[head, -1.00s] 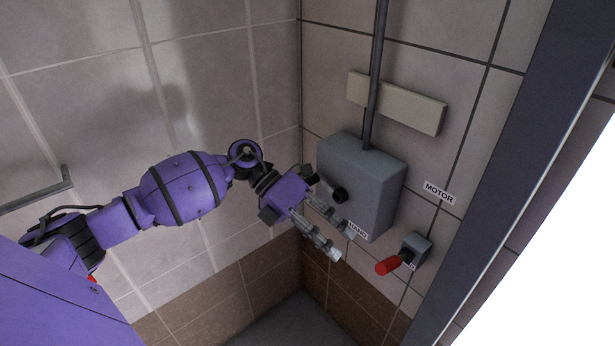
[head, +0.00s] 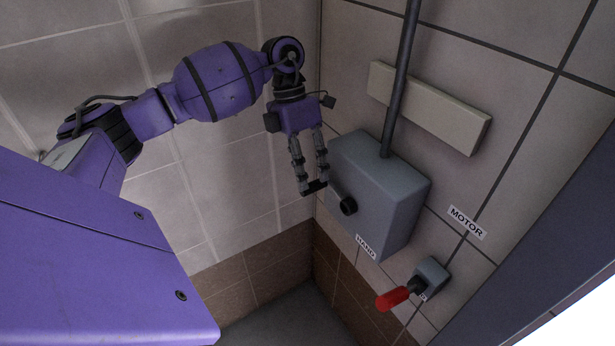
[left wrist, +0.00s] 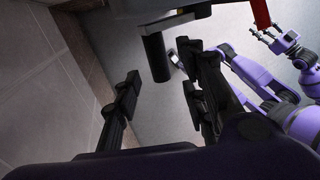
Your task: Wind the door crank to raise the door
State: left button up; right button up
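The door crank's grey box (head: 378,195) is on the right wall, with a HAND label (head: 367,247) at its lower edge. A dark cylindrical crank handle (head: 348,206) projects from it. In the left wrist view the handle (left wrist: 155,58) hangs between the two fingers, apart from both. My left gripper (head: 313,186) points down beside the box, to the left of the handle. It is open and holds nothing; it also shows in the left wrist view (left wrist: 165,90). My right gripper (left wrist: 268,36) appears small at upper right in the left wrist view, fingers apart.
A red-handled lever (head: 393,298) sticks out of a small switch box below right, near a MOTOR label (head: 467,223). A conduit (head: 401,75) runs up from the crank box past a beige bar (head: 428,107). The tiled corner lies behind my gripper.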

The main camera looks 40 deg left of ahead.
pick_arm(q)
jog(key=shift+x, duration=1.4)
jog(key=shift+w, duration=0.1)
grip_shut()
